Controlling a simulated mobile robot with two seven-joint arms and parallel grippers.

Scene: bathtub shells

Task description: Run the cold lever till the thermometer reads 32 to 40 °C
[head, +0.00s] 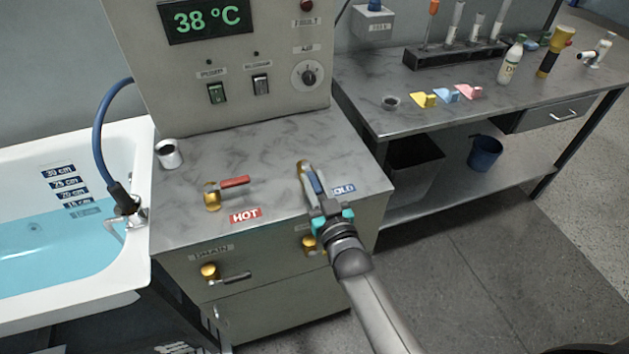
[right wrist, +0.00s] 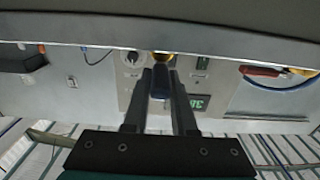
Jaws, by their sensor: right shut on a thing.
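The thermometer display (head: 207,18) on the grey panel reads 38 °C in green digits. My right gripper (head: 312,182) is over the front right of the marbled counter, shut on the blue cold lever (head: 318,187). In the right wrist view the dark blue lever (right wrist: 160,83) sits between the two fingers. The "COLD" label (head: 343,189) is partly hidden by the gripper. The red hot lever (head: 234,182) on its brass valve stands to the left, above the "HOT" label (head: 245,215). My left gripper is not in view.
The white bathtub (head: 140,140) at left holds blue water beside a depth scale. A blue hose (head: 98,140) runs to its rim. A metal cup (head: 169,153) stands on the counter. A side bench (head: 390,75) holds bottles and coloured pieces.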

